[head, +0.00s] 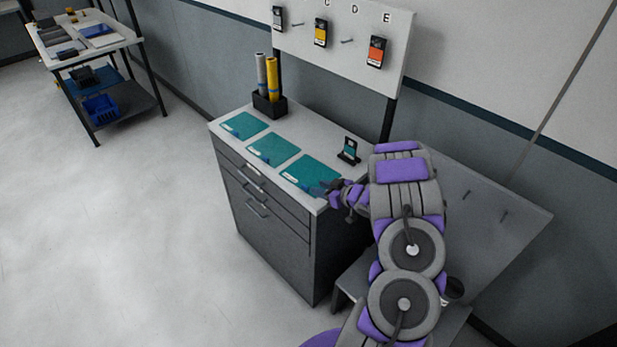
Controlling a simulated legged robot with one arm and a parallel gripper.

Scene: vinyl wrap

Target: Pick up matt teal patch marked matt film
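Three teal patches lie flat in a row on the light top of a grey drawer cabinet in the head view: the left patch (244,125), the middle patch (273,149) and the right patch (311,172). Each has a small pale label near its front edge, too small to read, so I cannot tell which is marked matt film. My gripper (326,191) is at the front right corner of the right patch, low over the cabinet top. Its fingers are small and dark against the patch, and I cannot tell whether they touch or grip it.
A black holder (268,104) with grey and yellow rolls stands at the cabinet's back left. A small stand with a teal card (350,150) is behind the right patch. A lettered panel (345,30) rises behind. A sample table (85,40) is far left; the floor (120,230) is clear.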

